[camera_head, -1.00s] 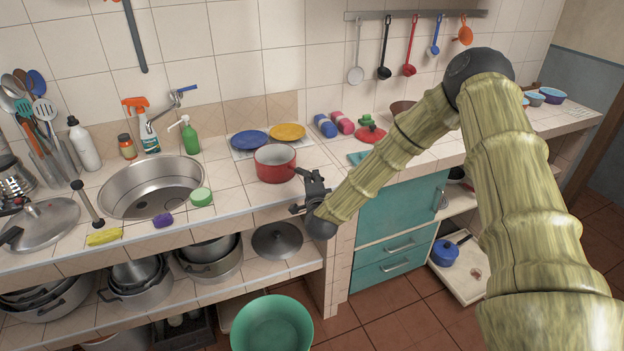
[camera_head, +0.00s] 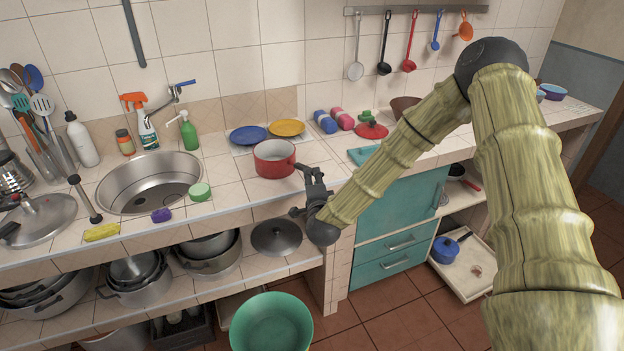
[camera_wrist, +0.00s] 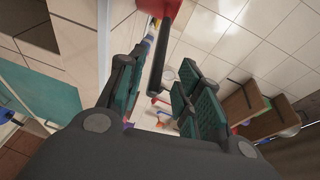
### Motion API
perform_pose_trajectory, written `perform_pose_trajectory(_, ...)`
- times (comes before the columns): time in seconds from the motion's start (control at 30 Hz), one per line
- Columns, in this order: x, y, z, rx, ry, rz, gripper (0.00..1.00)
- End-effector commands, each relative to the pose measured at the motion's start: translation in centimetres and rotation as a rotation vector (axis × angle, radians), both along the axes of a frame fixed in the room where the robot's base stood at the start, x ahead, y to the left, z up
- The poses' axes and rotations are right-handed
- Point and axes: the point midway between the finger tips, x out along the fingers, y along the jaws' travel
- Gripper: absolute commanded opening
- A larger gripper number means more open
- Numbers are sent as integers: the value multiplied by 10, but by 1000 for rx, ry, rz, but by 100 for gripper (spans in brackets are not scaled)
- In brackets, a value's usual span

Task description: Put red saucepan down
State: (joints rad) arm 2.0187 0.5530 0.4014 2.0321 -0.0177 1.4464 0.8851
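The red saucepan (camera_head: 274,165) stands upright on the tiled counter, right of the sink and in front of the blue and yellow plates. Its dark handle points right, toward my gripper (camera_head: 308,194), which is at the counter's front edge. In the wrist view, the fingers of my gripper (camera_wrist: 158,92) are spread wide. The dark handle (camera_wrist: 157,65) shows between them with gaps on both sides, and part of the red pan (camera_wrist: 160,7) shows at the top. My gripper is open and holds nothing. Whether a finger touches the handle is hard to tell.
The blue plate (camera_head: 248,135) and yellow plate (camera_head: 287,128) lie behind the pan. Bare tiles surround the pan.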

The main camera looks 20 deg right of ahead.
Motion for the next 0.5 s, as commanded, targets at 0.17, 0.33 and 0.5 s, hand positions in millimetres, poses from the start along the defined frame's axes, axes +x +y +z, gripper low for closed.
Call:
perform_pose_trajectory(0.17,-33,8,0,1,0,0,35)
perform_pose_trajectory(0.33,-58,15,3,1,0,1,35)
perform_pose_trajectory(0.5,-73,18,6,0,0,1,35)
